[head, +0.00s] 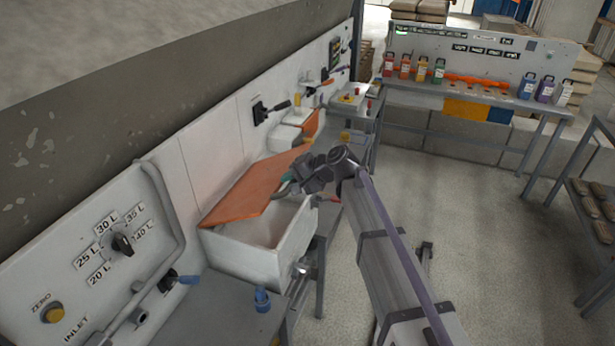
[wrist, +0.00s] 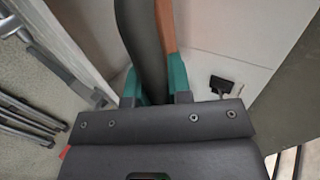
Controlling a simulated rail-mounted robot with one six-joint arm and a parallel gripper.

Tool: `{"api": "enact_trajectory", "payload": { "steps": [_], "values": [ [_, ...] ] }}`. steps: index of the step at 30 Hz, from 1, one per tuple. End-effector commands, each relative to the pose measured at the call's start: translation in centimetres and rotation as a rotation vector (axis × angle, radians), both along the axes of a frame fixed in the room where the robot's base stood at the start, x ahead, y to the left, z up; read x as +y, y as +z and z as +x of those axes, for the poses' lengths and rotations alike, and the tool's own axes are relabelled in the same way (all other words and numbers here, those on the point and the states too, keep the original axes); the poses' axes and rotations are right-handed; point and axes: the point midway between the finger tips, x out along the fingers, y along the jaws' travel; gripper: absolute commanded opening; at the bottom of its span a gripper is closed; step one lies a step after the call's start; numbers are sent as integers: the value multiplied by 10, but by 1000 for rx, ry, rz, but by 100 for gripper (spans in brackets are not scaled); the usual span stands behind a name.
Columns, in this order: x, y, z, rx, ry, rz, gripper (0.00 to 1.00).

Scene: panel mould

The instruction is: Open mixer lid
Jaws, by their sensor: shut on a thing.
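The mixer is an open-topped white tub (head: 245,256) against the wall panel, left of centre in the head view. Its orange-brown lid (head: 248,187) is tilted up, with a gap between its raised near edge and the tub rim. My gripper (head: 287,186) is at the lid's right edge, above the tub. In the wrist view my gripper (wrist: 155,85) has its green fingers shut around a dark grey bar, which looks like the lid's handle (wrist: 143,40). The lid (wrist: 166,30) shows there nearly edge-on. The exact contact is partly hidden.
A dial (head: 122,244) and a yellow button (head: 53,314) are on the left panel. A blue cup-like part (head: 262,300) stands below the tub. Coloured bottles (head: 421,69) stand on the back bench. The floor right of my arm is largely clear.

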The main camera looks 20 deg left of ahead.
Motion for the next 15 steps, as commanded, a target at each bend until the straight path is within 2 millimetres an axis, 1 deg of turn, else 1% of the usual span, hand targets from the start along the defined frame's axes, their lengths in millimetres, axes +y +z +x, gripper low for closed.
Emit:
{"api": "enact_trajectory", "payload": {
  "steps": [1, 3, 5, 9, 15],
  "values": [
    [9, 24, 1, -1, 2, 1, 0],
    [21, 40, 2, -2, 3, 1, 0],
    [31, 52, 3, -1, 2, 2, 0],
    [60, 79, 4, -3, 3, 2, 0],
    [103, 107, 5, -3, 5, 3, 0]
  ]
}}
